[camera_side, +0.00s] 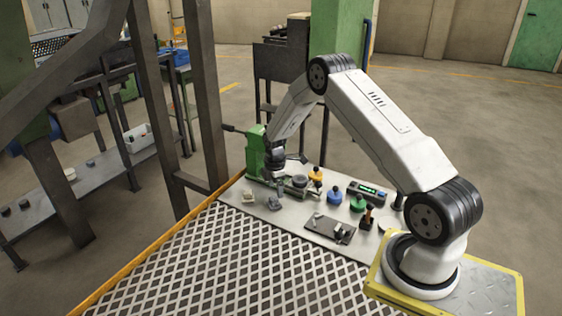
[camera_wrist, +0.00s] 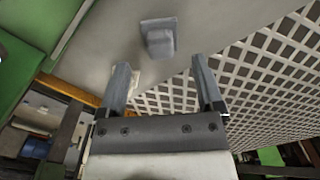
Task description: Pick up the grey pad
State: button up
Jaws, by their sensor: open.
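The grey pad (camera_side: 275,204) lies on the pale work surface near the edge of the grating. In the wrist view the grey pad (camera_wrist: 160,40) shows as a small block with a wider flat part, just beyond my fingertips. My gripper (camera_side: 279,187) points down close above the pad in the side view. In the wrist view my gripper (camera_wrist: 160,64) has its two fingers apart, with nothing held between them. The pad appears roughly centred between the fingers, and I see no contact.
A small cream piece (camera_side: 249,197) lies left of the pad. A green machine (camera_side: 256,150) stands close behind my gripper. A yellow pot (camera_side: 316,174), a blue pot (camera_side: 334,195) and a dark plate (camera_side: 330,228) lie to the right. The grating (camera_side: 240,265) in front is bare.

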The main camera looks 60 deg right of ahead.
aim_at(275, 197)
jog(key=shift+f, duration=0.1)
jog(key=shift+w+a+f, duration=0.1)
jog(key=shift+a+f, duration=0.05)
jog(key=shift+f, duration=2.3)
jog(key=c, duration=1.1)
jog(key=shift+r, duration=0.1)
